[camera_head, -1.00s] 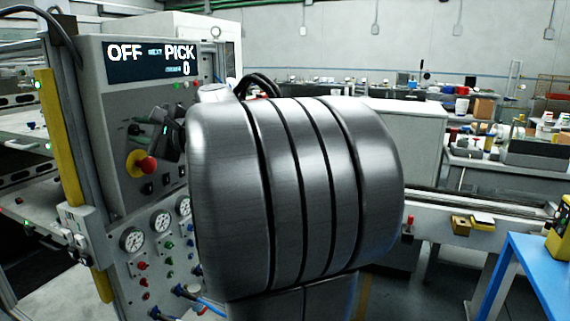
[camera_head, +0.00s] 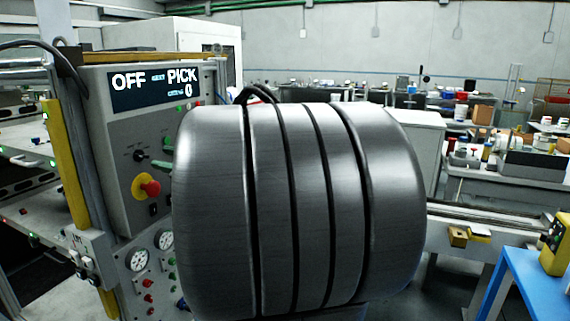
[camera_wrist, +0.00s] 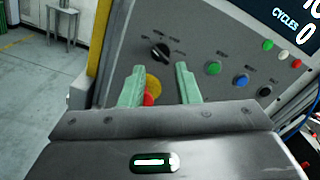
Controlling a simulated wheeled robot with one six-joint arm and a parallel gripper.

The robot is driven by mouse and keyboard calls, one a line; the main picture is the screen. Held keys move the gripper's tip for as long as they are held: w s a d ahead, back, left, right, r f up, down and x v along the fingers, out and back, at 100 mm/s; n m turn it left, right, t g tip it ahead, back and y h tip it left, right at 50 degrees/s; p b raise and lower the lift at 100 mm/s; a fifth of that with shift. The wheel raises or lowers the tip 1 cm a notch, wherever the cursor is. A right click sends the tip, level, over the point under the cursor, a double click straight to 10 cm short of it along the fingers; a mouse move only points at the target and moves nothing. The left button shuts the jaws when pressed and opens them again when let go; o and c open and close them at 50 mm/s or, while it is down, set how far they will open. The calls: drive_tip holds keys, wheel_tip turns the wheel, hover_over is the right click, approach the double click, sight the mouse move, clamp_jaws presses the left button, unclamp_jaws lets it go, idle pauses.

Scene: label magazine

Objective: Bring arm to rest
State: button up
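My gripper (camera_wrist: 160,72) shows in the wrist view with its two pale green fingers apart and nothing between them. It faces the grey control panel (camera_wrist: 205,45). A red emergency button with a yellow collar (camera_wrist: 151,92) shows beyond the gap between the fingers, partly hidden by the gripper body. I cannot tell how far the fingers are from the panel. In the head view, my large grey arm link fills the middle and hides most of the gripper. Green finger parts show at its left edge, near the red button (camera_head: 150,187).
The display (camera_head: 153,87) reads OFF and PICK. Gauges (camera_head: 137,258) and a yellow post (camera_head: 64,165) stand at the left. A rail bench (camera_head: 480,222) and a blue table (camera_head: 538,280) are at the right. Cluttered workbenches fill the back.

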drive_tip(key=shift+v, duration=1.5)
